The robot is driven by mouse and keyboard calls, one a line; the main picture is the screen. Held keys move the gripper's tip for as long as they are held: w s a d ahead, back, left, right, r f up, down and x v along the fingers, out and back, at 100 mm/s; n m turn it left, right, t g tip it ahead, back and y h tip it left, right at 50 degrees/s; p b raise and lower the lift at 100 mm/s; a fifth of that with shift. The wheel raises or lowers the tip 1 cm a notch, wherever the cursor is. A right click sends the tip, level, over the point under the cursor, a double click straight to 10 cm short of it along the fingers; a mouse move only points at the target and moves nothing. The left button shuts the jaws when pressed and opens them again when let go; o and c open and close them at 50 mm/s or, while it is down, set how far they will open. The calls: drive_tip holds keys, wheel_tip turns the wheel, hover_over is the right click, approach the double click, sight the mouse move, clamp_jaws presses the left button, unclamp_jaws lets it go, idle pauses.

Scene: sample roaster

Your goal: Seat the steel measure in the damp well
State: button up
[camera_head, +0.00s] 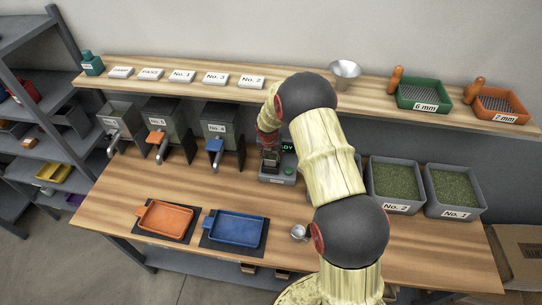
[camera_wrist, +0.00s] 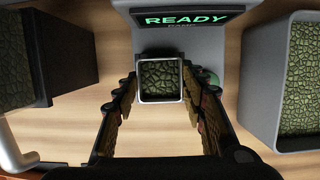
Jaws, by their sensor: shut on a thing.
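The steel measure (camera_wrist: 160,99) is a small square cup with a bright metal rim, full of green beans. My gripper (camera_wrist: 158,92) is shut on it, one finger on each side; the gripper also shows in the head view (camera_head: 269,150). The measure looks upright, close in front of the grey meter (camera_wrist: 185,25), whose screen (camera_wrist: 188,18) reads READY in green. The meter stands on the bench in the head view (camera_head: 288,178). The damp well itself is hidden by the measure and gripper, and I cannot tell whether the measure is above it or in it.
Grey bins of green beans, No. 2 (camera_head: 395,187) and No. 1 (camera_head: 452,192), stand right of my arm. Spouted hoppers (camera_head: 222,130) stand left. An orange tray (camera_head: 165,220), a blue tray (camera_head: 235,229) and a small metal cup (camera_head: 298,232) lie at the front.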

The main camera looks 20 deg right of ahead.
drive_tip(key=shift+f, duration=0.15)
drive_tip(key=o, duration=1.4)
drive_tip(key=shift+c, duration=0.2)
drive_tip(key=v, duration=1.2)
